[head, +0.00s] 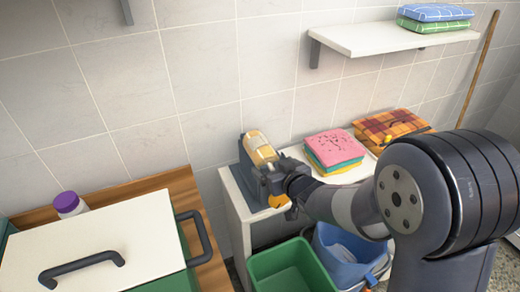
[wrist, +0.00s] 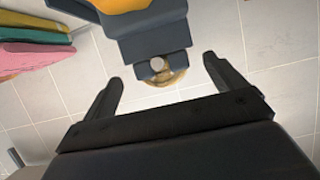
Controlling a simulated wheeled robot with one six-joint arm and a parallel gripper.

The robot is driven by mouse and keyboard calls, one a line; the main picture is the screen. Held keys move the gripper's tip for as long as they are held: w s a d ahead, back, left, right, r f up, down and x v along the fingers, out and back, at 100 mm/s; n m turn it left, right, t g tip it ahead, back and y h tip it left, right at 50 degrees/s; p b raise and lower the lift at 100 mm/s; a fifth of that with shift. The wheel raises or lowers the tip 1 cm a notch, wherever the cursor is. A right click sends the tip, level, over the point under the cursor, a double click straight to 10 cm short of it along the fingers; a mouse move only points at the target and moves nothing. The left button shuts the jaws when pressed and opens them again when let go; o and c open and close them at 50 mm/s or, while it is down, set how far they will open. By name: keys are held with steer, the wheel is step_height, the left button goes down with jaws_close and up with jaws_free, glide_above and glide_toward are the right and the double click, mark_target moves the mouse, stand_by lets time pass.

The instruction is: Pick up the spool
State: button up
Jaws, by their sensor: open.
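The spool, a tan-yellow roll (head: 261,151), sits in a dark blue-grey holder with orange parts (head: 252,178) on the left end of a white shelf. In the wrist view its tan end (wrist: 176,78) with a pale round centre shows just below the holder (wrist: 150,38), which hides most of it. My gripper (head: 294,190) is at the holder's right side in the head view, partly hidden by my arm. In the wrist view my gripper (wrist: 162,73) is open and empty, with one finger on each side of the spool's end. I cannot tell the remaining depth gap.
Folded pink, yellow and green towels (head: 334,148) and an orange plaid cloth (head: 390,126) lie right of the holder. A green bin (head: 290,270) and a blue bucket (head: 345,255) stand below. A white-lidded box (head: 100,240) is at left. The tiled wall is close behind.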

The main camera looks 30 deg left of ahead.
mark_target(270, 164)
steer(key=shift+p+x, duration=0.5)
steer(key=shift+x, duration=1.6)
steer(key=shift+s, duration=0.1)
steer(key=c, duration=1.1)
steer(key=shift+r, duration=0.1)
steer(key=shift+c, duration=0.2)
